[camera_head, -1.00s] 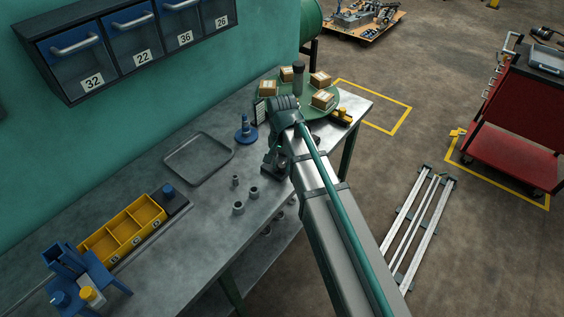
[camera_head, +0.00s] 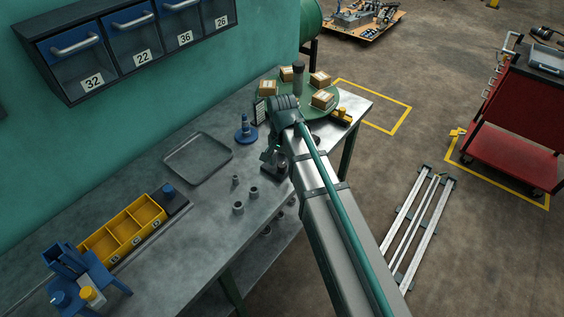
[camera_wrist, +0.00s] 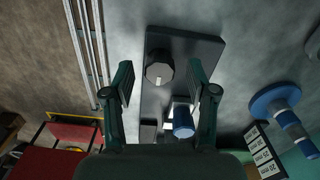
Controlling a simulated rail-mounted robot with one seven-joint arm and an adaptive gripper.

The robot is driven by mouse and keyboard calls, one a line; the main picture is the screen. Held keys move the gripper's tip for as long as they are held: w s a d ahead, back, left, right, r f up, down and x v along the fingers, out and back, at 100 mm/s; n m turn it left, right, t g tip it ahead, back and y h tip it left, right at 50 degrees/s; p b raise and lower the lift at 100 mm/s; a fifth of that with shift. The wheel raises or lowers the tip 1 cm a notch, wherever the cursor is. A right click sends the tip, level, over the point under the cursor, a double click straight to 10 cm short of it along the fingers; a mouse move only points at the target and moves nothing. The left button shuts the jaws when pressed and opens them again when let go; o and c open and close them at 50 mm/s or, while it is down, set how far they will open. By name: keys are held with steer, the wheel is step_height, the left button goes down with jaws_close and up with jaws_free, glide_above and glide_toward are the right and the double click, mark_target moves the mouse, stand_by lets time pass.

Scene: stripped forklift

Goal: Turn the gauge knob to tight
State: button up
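A dark round knob (camera_wrist: 159,70) with a white mark on its face sits on a dark rectangular gauge plate (camera_wrist: 206,48) in the wrist view. A blue cylindrical part (camera_wrist: 183,122) shows on the same plate, nearer my gripper's base. My gripper (camera_wrist: 160,78) is open, with one finger on each side of the knob and a clear gap to both. I cannot tell how far above the knob the fingertips are. In the head view my gripper (camera_head: 270,160) points down over the bench near its front edge and partly hides the dark gauge.
A blue stepped spindle (camera_head: 246,130) and a label card (camera_wrist: 264,150) are close by. Small metal rings (camera_head: 238,208), an empty grey tray (camera_head: 197,160) and a green turntable (camera_head: 330,108) with several boxes lie on the grey bench (camera_head: 205,235).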

mark_target(282, 164)
step_height(282, 164, up, 12)
stand_by(0.9)
